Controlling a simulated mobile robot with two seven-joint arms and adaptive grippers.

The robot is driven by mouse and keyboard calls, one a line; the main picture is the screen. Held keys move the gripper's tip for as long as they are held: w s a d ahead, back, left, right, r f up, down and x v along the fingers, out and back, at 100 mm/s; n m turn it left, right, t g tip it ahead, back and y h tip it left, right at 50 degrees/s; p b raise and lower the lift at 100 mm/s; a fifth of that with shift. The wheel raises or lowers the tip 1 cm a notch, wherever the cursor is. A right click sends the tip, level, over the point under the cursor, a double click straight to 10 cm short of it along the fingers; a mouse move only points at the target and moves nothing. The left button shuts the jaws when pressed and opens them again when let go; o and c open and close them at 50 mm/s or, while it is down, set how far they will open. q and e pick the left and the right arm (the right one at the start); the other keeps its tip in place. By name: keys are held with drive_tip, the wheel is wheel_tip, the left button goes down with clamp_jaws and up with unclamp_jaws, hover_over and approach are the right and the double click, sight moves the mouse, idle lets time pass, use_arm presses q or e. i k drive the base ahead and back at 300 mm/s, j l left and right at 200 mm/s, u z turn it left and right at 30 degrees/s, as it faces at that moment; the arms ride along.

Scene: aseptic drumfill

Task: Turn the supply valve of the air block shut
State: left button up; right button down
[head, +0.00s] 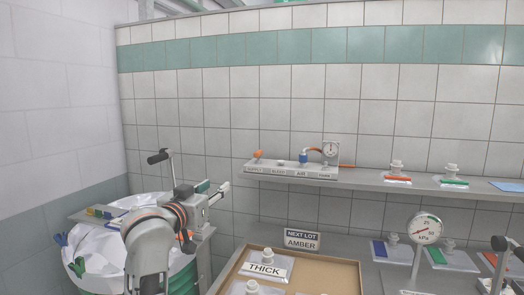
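The air block (318,174) sits on the wall shelf, a pale bar with labels that include SUPPLY, BLEED and AIR. An orange-topped supply valve (258,154) stands at its left end, above the SUPPLY label. Its exact handle angle is too small to tell. A small round gauge (330,149) and a blue fitting (303,157) with an orange hose stand further right on the block. My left gripper (223,190) is left of and below the block, apart from it. Whether its fingers are open is unclear. My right gripper does not show.
The shelf (440,187) runs right with capped fittings on plates. Below are a cardboard tray (335,274) with a THICK card, a NEXT LOT AMBER sign (302,240) and a kPa gauge (426,229). A white-lined drum (95,250) stands left, partly behind my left arm.

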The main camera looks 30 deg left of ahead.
sight(258, 153)
drive_tip(key=i+j, duration=0.25)
drive_tip(key=i, duration=0.25)
drive_tip(key=i+j, duration=0.2)
drive_tip(key=i, duration=0.3)
